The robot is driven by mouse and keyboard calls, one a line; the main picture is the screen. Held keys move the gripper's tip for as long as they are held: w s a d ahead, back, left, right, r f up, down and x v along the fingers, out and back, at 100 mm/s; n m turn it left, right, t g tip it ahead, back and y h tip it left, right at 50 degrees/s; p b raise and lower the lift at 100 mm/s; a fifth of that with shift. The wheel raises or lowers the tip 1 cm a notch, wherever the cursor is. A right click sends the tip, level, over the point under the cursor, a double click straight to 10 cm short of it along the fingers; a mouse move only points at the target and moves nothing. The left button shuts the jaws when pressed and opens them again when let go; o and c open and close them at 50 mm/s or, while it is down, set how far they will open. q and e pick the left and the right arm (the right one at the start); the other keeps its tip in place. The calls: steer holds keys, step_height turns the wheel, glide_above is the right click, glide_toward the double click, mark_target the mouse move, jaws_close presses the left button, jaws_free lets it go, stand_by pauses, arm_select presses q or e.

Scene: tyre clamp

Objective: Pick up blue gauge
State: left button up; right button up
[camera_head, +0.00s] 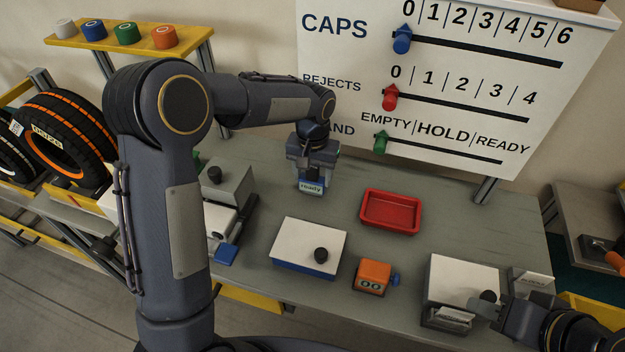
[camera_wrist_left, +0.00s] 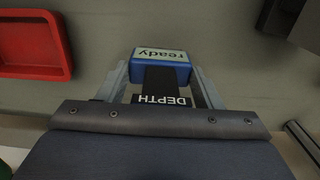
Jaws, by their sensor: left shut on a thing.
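The blue gauge (camera_head: 311,188) has a pale display reading "ready" and is between the fingers of my left gripper (camera_head: 312,178), at the back of the grey table. In the left wrist view the blue gauge (camera_wrist_left: 161,66) shows its "ready" display, with a dark part labelled "DEPTH" below it. The fingers of my left gripper (camera_wrist_left: 160,82) are shut on it from both sides. I cannot tell whether it touches the table. My right gripper (camera_head: 482,306) is at the lower right, near a white-topped box; its fingers are too unclear to read.
A red tray (camera_head: 391,211) lies right of the blue gauge. A white-topped blue box (camera_head: 310,247) and an orange counter (camera_head: 371,277) stand nearer the front. A white-topped box (camera_head: 461,280) is at right. A board with sliders (camera_head: 450,80) rises behind. Tyres (camera_head: 62,140) stand at left.

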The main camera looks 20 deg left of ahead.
arm_select(q)
steer(key=s+d+r+b, duration=0.3)
steer(key=s+d+r, duration=0.4)
steer(key=s+r, duration=0.3)
steer(key=shift+s+r, duration=0.2)
steer(key=shift+s, duration=0.85)
